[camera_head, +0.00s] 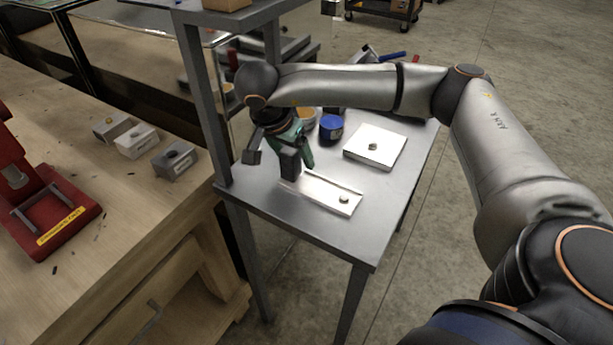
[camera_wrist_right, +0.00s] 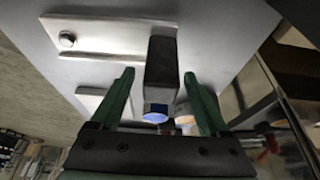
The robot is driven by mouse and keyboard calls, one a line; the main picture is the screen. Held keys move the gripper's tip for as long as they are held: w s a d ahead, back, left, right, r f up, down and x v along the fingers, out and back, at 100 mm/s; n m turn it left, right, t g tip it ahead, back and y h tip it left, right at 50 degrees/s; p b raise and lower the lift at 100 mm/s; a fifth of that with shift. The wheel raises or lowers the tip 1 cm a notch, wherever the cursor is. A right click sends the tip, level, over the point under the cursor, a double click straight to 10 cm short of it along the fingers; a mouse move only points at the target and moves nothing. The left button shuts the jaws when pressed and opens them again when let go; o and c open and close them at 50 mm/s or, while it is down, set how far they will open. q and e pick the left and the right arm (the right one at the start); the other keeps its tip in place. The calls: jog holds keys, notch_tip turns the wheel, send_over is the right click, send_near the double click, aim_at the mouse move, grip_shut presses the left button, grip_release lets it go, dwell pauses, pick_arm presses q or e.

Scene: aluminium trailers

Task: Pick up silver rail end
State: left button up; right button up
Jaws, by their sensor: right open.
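A flat silver rail piece (camera_head: 330,193) with a bolt at its near right end lies on the grey metal table. It also shows in the wrist view (camera_wrist_right: 110,35), with its bolt at the left. A dark grey block (camera_head: 290,165) is at the rail's other end; in the wrist view the block (camera_wrist_right: 161,70) appears between my green fingers. I cannot tell which of these is the silver rail end, or whether the block touches the rail. My right gripper (camera_head: 297,152) is open, low over the table, its fingers apart on either side of the block. My left gripper is out of view.
A white square box (camera_head: 376,147) and a blue jar (camera_head: 331,127) stand behind on the metal table (camera_head: 340,240). A grey shelf post (camera_head: 205,105) rises close left.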

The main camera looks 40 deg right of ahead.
jog(key=shift+w+d+f, duration=0.1)
jog(key=shift+d+f, duration=0.1)
jog(key=shift+f, duration=0.35)
grip_shut()
jog(key=shift+r, duration=0.1)
dwell(0.4)
